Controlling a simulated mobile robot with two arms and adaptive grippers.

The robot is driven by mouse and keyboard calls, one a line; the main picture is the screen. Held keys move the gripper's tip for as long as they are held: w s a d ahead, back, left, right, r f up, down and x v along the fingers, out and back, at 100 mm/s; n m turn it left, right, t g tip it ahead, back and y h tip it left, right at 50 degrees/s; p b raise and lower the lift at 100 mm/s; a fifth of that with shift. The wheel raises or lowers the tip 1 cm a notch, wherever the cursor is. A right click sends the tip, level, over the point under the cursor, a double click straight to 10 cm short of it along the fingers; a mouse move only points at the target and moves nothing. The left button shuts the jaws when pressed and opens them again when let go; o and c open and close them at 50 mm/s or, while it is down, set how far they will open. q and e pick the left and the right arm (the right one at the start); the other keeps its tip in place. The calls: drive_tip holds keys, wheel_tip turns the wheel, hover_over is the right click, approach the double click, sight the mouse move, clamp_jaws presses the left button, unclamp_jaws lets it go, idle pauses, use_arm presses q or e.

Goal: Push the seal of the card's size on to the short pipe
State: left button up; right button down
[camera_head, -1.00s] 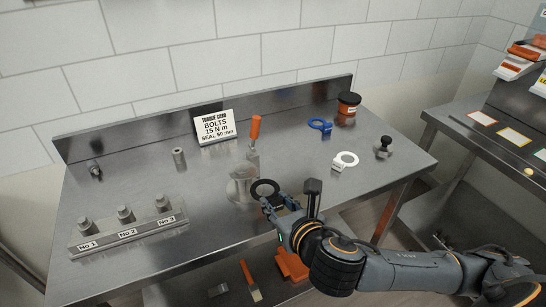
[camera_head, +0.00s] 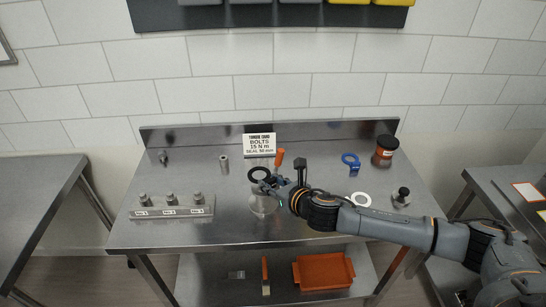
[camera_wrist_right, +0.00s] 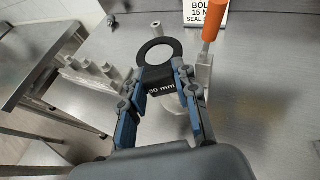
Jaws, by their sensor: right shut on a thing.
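My right gripper (camera_head: 266,184) is shut on the tab of a black seal (camera_head: 258,174). The seal's ring points away from the fingers, and its tab reads "50 mm" in the right wrist view (camera_wrist_right: 158,50). The card (camera_head: 259,145) at the back of the bench reads bolts 15 N m, seal 50 mm. A shiny metal piece that looks like the short pipe (camera_head: 263,207) stands just below the gripper in the head view, partly hidden by it. The seal is apart from it. A blue seal (camera_head: 351,160) and a white seal (camera_head: 361,199) lie to the right. My left gripper is not in view.
An orange-handled tool (camera_head: 280,157) stands close behind the gripper. A block with several numbered bolts (camera_head: 172,212) is at the left. A dark jar with an orange band (camera_head: 385,150) and a black-knobbed piece (camera_head: 402,196) are at the right. An orange tray (camera_head: 323,272) sits on the lower shelf.

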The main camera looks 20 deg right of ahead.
sight(275, 186)
drive_tip(key=shift+w+d+r, duration=0.4)
drive_tip(key=shift+d+r, duration=0.05)
drive_tip(key=shift+r, duration=0.1)
drive_tip(key=shift+d, duration=0.25)
drive_tip(key=shift+a, duration=0.1)
drive_tip(key=shift+p, duration=0.45)
wheel_tip(275, 186, down, 4)
drive_tip(key=shift+f+b, duration=0.1)
drive_tip(key=shift+b, duration=1.1)
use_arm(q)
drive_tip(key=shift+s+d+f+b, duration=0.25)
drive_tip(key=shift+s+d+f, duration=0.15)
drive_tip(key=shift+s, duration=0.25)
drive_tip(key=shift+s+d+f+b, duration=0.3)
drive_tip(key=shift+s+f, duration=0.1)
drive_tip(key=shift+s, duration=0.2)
use_arm(e)
wheel_tip(275, 186, down, 2)
drive_tip(key=shift+f, duration=0.1)
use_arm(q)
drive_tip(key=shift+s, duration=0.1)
